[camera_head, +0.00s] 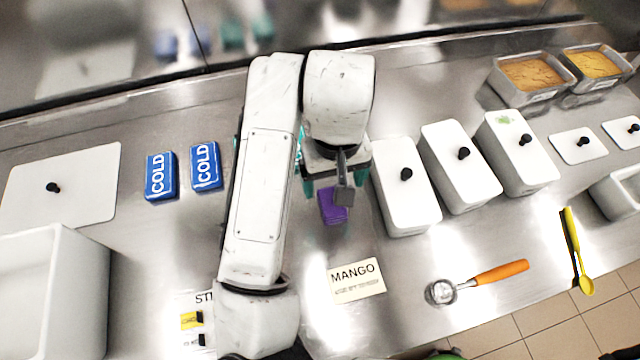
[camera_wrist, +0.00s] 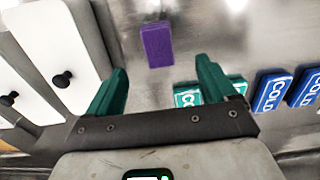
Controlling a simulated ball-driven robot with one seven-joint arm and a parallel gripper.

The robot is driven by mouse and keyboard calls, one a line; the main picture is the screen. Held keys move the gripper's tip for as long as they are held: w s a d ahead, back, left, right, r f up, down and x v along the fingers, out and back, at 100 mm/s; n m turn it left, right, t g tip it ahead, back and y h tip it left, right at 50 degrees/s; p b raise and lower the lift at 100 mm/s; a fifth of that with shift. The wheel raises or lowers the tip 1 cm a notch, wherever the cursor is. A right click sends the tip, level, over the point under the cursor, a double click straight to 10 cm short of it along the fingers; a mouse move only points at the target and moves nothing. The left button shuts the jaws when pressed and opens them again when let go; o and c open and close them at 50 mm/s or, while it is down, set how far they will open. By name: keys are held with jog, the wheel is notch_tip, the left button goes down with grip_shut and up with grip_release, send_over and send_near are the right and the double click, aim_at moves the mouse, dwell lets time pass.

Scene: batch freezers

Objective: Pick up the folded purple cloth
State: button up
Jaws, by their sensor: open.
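The folded purple cloth (camera_head: 332,206) lies on the steel counter, just below my gripper in the head view and partly covered by it. In the wrist view the cloth (camera_wrist: 157,44) is a small purple rectangle beyond the fingertips, between their lines. My gripper (camera_wrist: 160,78) has two green fingers spread wide apart with nothing between them. In the head view my gripper (camera_head: 325,188) hangs over the counter, its fingers mostly hidden by my own arm. The cloth is apart from both fingers in the wrist view.
White lidded tubs (camera_head: 405,185) stand close to the right of the cloth. Blue COLD packs (camera_head: 207,167) lie to the left; green packs (camera_wrist: 188,96) lie near the right finger. A MANGO card (camera_head: 356,281) and an orange-handled scoop (camera_head: 500,273) lie nearer the front edge.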

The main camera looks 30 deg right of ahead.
send_over(331, 205)
notch_tip(331, 205, down, 5)
jog(key=shift+f, duration=0.1)
jog(key=shift+w+d+f+p, duration=0.15)
jog(key=shift+f+p, duration=0.1)
jog(key=shift+f, duration=1.1)
jog(key=shift+w+d+f+p, duration=0.1)
jog(key=shift+d+f+p, duration=0.1)
jog(key=shift+f, duration=1.15)
jog(key=c, duration=1.2)
jog(key=shift+r, duration=0.25)
notch_tip(331, 205, up, 2)
jog(key=shift+r+b, duration=0.1)
jog(key=shift+b, duration=0.4)
jog(key=shift+s+d+r+p, duration=0.15)
jog(key=shift+s+d+r, duration=0.7)
jog(key=shift+s+r, duration=1.15)
jog(key=shift+s+d+r+p, duration=0.1)
jog(key=shift+s+d+r, duration=0.75)
jog(key=shift+s+r, duration=1.05)
jog(key=shift+s+d+r+p, duration=0.15)
jog(key=shift+s+d+r, duration=0.95)
jog(key=shift+s, duration=1.55)
jog(key=shift+a+r, duration=0.2)
jog(key=shift+a, duration=0.05)
